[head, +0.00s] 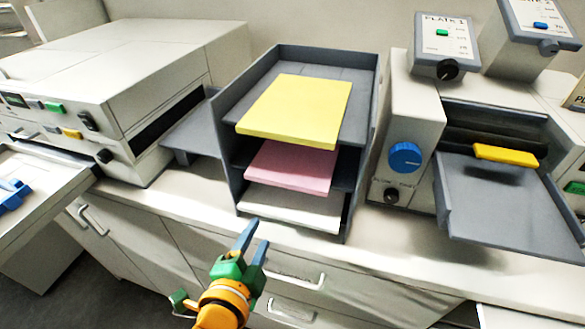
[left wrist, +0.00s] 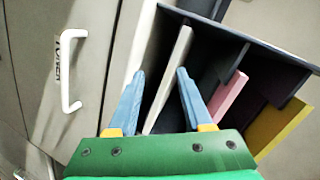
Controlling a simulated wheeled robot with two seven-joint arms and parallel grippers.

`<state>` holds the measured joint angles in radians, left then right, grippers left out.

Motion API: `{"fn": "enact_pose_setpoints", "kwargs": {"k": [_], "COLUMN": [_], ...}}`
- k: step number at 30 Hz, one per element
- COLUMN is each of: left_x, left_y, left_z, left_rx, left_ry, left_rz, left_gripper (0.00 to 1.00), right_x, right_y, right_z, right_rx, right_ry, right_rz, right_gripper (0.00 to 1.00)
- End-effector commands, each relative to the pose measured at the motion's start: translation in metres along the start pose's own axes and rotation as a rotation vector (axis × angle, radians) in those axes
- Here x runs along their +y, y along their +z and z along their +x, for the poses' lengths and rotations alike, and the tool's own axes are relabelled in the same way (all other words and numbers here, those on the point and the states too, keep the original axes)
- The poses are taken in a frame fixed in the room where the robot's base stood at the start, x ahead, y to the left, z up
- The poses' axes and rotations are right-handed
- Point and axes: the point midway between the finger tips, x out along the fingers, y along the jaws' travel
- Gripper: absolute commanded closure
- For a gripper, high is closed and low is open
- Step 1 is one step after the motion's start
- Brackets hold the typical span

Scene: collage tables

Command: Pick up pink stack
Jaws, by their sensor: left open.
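The pink stack (head: 291,167) lies on the middle shelf of a dark grey tray rack (head: 228,128), its front edge sticking out. It also shows in the left wrist view (left wrist: 228,97), to the right of my gripper. My left gripper (head: 254,232) is open and empty, in front of and below the rack. In the left wrist view its blue fingers (left wrist: 160,80) are on either side of the white stack's edge (left wrist: 168,78), apart from the pink stack. My right gripper is not in view.
A yellow stack (head: 295,110) lies on the top shelf, overhanging the pink one. The white stack (head: 293,207) is on the bottom shelf. A grey machine with a blue knob (head: 405,157) stands right of the rack. Drawer handles (head: 293,309) are below the counter edge.

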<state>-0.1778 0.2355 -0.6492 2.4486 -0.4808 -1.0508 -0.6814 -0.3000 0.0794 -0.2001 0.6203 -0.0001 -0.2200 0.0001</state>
Motion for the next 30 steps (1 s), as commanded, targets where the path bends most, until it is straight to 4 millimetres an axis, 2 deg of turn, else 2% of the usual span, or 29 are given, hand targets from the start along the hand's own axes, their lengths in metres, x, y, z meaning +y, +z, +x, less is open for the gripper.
{"fn": "enact_pose_setpoints", "kwargs": {"k": [1,3,6,9,11,13,17,21,27,28,30], "left_x": [-0.024,-0.046,-0.057,-0.059,-0.060,-0.067,-0.085,-0.086,-0.085,-0.085,-0.084], "left_y": [-0.027,-0.056,-0.075,-0.078,-0.080,-0.083,-0.093,-0.097,-0.096,-0.096,-0.096], "left_z": [-0.006,-0.018,-0.025,-0.016,-0.012,-0.007,0.014,0.033,0.036,0.036,0.036], "left_rx": [0.080,0.159,0.207,0.211,0.212,0.212,0.210,0.212,0.213,0.213,0.213], "left_ry": [-0.095,-0.211,-0.298,-0.318,-0.314,-0.309,-0.304,-0.302,-0.301,-0.301,-0.301], "left_rz": [0.132,0.291,0.399,0.416,0.416,0.419,0.419,0.416,0.415,0.415,0.415], "left_gripper": [0.50,0.50,0.50,0.50,0.50,0.50,0.50,0.50,0.50,0.53,0.72], "right_x": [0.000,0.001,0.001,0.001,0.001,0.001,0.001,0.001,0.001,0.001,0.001], "right_y": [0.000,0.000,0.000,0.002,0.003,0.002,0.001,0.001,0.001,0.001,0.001], "right_z": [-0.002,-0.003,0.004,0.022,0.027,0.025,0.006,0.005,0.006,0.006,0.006], "right_rx": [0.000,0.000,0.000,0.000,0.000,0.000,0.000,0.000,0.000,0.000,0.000], "right_ry": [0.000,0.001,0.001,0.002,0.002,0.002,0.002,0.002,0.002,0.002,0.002], "right_rz": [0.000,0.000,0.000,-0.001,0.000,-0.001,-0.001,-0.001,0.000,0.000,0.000], "right_gripper": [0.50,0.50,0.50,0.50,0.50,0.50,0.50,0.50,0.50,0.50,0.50]}}
